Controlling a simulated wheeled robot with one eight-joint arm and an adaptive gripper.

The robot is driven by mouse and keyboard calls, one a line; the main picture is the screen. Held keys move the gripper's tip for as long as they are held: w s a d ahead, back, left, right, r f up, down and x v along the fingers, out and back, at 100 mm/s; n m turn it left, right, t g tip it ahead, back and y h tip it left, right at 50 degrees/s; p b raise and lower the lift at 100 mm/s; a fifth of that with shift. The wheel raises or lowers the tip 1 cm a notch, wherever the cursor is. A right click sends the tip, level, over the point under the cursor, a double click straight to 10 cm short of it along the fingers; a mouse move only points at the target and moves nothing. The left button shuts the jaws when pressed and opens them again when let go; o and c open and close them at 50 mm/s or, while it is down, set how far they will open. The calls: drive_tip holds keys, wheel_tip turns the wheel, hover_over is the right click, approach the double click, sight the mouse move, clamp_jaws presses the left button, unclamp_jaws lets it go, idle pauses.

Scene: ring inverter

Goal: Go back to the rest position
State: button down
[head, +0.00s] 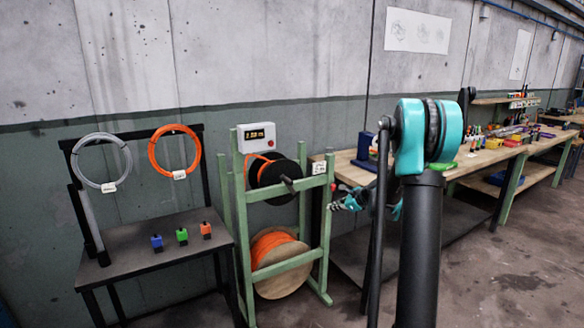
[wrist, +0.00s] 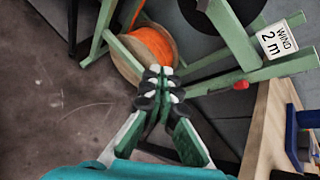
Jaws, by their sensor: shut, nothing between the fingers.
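My gripper (wrist: 159,92) is shut and empty in the wrist view, its fingertips together in front of the green reel stand's lower part. In the head view my gripper (head: 345,203) shows small beside the right side of the green reel stand (head: 325,225), partly hidden behind my arm. My teal and black arm stands upright in the middle right of the head view. From these views I cannot tell whether the gripper touches the stand.
The stand holds a black reel (head: 268,180) and an orange spool (head: 275,262). A dark table (head: 140,250) at left carries small coloured blocks, with a grey ring (head: 76,160) and an orange ring (head: 153,150) hanging above. A wooden workbench (head: 480,158) stands right. Floor at right is clear.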

drive_tip(key=s+d+f+n+g+h, duration=0.1)
drive_tip(key=s+n, duration=1)
drive_tip(key=s, duration=1.1)
drive_tip(key=s+d+f+n+g+h, duration=0.1)
drive_tip(key=s+f+n+g+h, duration=0.2)
drive_tip(key=s+n, duration=0.7)
drive_tip(key=s+f+h, duration=0.2)
drive_tip(key=s+h, duration=0.1)
drive_tip(key=s, duration=0.9)
drive_tip(key=shift+f+n, duration=0.35)
drive_tip(key=shift+n, duration=0.05)
